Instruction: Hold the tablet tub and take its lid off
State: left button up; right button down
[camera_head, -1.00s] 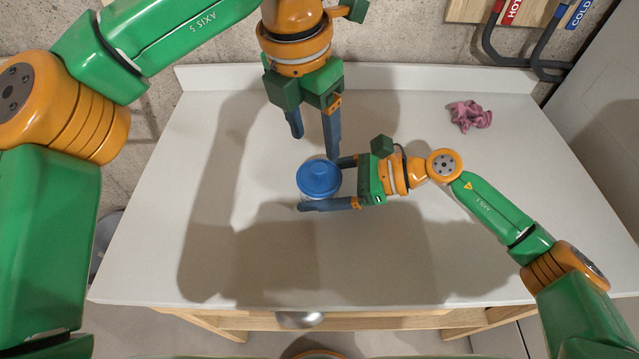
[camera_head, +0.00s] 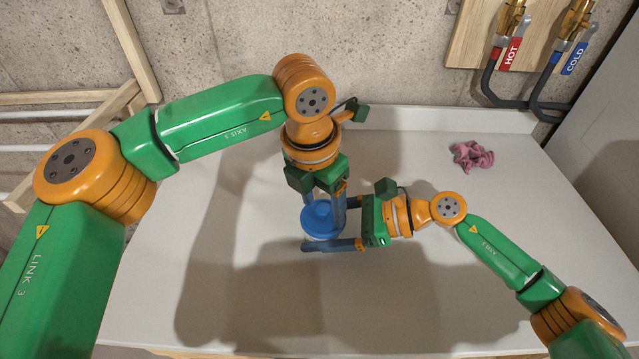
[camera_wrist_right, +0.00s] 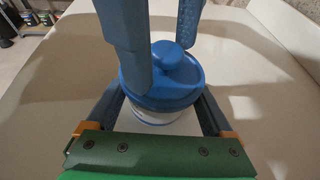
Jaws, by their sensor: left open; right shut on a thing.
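The tablet tub (camera_wrist_right: 165,119) stands upright on the worktop, white with a blue round knobbed lid (camera_head: 316,220). The lid is on the tub and also shows in the right wrist view (camera_wrist_right: 185,82). My right gripper (camera_head: 324,229) comes in from the right, shut on the tub's body below the lid. My left gripper (camera_head: 325,209) points down over the lid, open. In the right wrist view its fingers (camera_wrist_right: 152,50) hang on either side of the lid's knob (camera_wrist_right: 168,58); whether they touch the lid I cannot tell.
A crumpled pink cloth (camera_head: 472,155) lies at the back right of the white worktop (camera_head: 440,290). Hot and cold pipes (camera_head: 520,70) are on the wall behind. The front and right of the worktop are clear.

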pick_arm(q)
jog(key=shift+f, duration=0.15)
grip_shut()
jog(key=shift+r, duration=0.2)
dwell(0.7)
jog(key=shift+r, duration=0.95)
